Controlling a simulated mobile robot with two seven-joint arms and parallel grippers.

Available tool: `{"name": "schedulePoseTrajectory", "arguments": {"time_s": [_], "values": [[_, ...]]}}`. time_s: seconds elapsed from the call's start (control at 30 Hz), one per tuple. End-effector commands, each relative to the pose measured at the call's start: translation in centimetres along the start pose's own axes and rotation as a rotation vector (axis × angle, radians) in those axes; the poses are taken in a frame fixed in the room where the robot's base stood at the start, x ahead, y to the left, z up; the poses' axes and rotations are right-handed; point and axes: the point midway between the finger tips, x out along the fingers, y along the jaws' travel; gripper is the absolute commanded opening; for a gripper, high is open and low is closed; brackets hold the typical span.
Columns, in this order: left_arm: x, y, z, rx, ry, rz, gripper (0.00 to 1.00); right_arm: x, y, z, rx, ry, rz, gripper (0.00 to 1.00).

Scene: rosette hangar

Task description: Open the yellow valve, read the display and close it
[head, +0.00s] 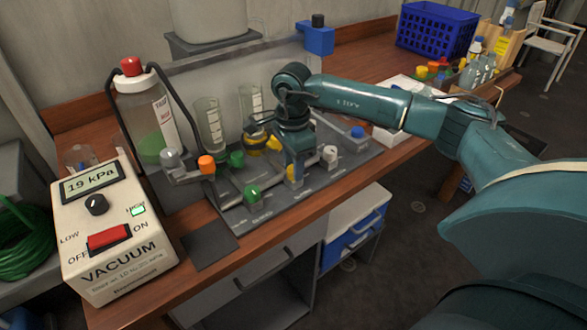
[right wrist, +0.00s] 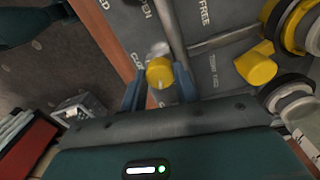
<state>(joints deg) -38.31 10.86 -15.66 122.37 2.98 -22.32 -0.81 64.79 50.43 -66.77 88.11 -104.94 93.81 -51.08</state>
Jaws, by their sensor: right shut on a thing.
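The yellow valve knob (right wrist: 160,72) sits between the two fingers of my right gripper (right wrist: 158,88) in the right wrist view. In the head view my right gripper (head: 293,165) points down over the grey valve panel (head: 275,205) and is shut on this knob, with a little yellow (head: 294,174) showing below it. Panel lettering near the knob is partly hidden. The display (head: 91,182) on the vacuum box (head: 117,235) reads 19 kPa. My left gripper is not in view.
Nearby are an orange knob (head: 206,163), a green knob (head: 252,194), a white knob (head: 330,154) and a blue knob (head: 358,132). A bottle with green liquid (head: 147,125) and glass flasks stand behind.

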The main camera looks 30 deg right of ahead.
Motion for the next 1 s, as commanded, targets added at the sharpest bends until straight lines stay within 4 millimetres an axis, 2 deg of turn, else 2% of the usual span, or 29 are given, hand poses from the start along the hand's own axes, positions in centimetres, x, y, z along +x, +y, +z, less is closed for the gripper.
{"name": "schedulePoseTrajectory", "arguments": {"time_s": [0.4,1.0], "values": [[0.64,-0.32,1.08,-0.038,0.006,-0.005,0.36,-0.05,-0.05,0.03,-0.263,0.006,-0.004,0.07],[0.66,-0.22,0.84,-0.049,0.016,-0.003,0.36,-0.18,-0.02,0.04,-0.335,0.008,-0.003,0.07]]}}
